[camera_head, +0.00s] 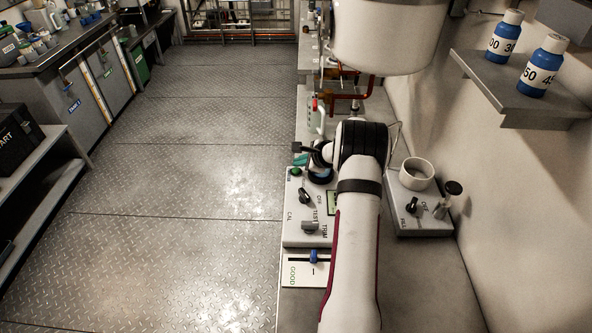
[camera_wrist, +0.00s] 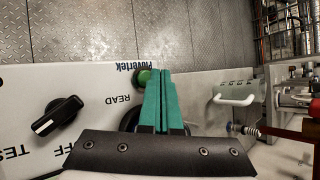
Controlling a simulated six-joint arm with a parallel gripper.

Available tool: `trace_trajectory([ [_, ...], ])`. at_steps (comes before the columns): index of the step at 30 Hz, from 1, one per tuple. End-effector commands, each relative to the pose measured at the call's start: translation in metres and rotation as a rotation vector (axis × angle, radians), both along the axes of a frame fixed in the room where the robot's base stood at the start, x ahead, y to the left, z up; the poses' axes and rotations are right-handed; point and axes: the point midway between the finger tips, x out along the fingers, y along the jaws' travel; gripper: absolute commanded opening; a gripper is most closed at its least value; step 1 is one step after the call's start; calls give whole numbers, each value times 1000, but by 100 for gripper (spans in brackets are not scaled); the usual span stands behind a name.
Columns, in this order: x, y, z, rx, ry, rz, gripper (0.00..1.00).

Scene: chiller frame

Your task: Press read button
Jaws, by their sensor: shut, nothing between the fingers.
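The read button is a green round button (camera_wrist: 143,77) beside the word READ on a light grey panel (camera_wrist: 90,80) in the wrist view. In the head view the green button (camera_head: 296,171) is at the panel's far left corner. My gripper (camera_wrist: 161,73) has teal fingers pressed together with nothing between them. Its tips are just right of the button in the wrist view and partly overlap its edge. In the head view my gripper (camera_head: 300,160) is just beyond the button. I cannot tell whether they touch.
A black knob (camera_wrist: 57,117) stands on the panel, left of READ. A white handle (camera_wrist: 236,98) and red pipework (camera_wrist: 290,133) are on the right. A second box with a white cup (camera_head: 416,173) stands right of my arm. The floor at left is clear.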

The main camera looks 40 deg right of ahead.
Motion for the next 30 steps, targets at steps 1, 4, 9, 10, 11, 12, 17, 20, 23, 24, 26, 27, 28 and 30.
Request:
trace_trajectory([
  [1, 0, 0, -1, 0, 0, 0, 0],
  [4, 0, 0, -4, 1, 0, -1, 0],
  [9, 0, 0, -9, 1, 1, 1, 0],
  [10, 0, 0, -9, 1, 1, 1, 0],
  [11, 0, 0, -9, 1, 1, 0, 0],
  [12, 0, 0, -10, 2, 1, 0, 0],
  [17, -1, 1, -11, 3, 3, 0, 0],
  [20, -1, 1, -12, 4, 4, 0, 0],
  [23, -1, 1, -14, 6, 5, 0, 0],
  [24, -1, 2, -15, 6, 5, 0, 0],
  [26, -1, 2, -16, 7, 7, 0, 0],
  [27, -2, 2, -17, 7, 7, 0, 0],
  [28, -2, 2, -17, 7, 7, 0, 0],
  [30, -2, 2, -18, 8, 7, -1, 0],
])
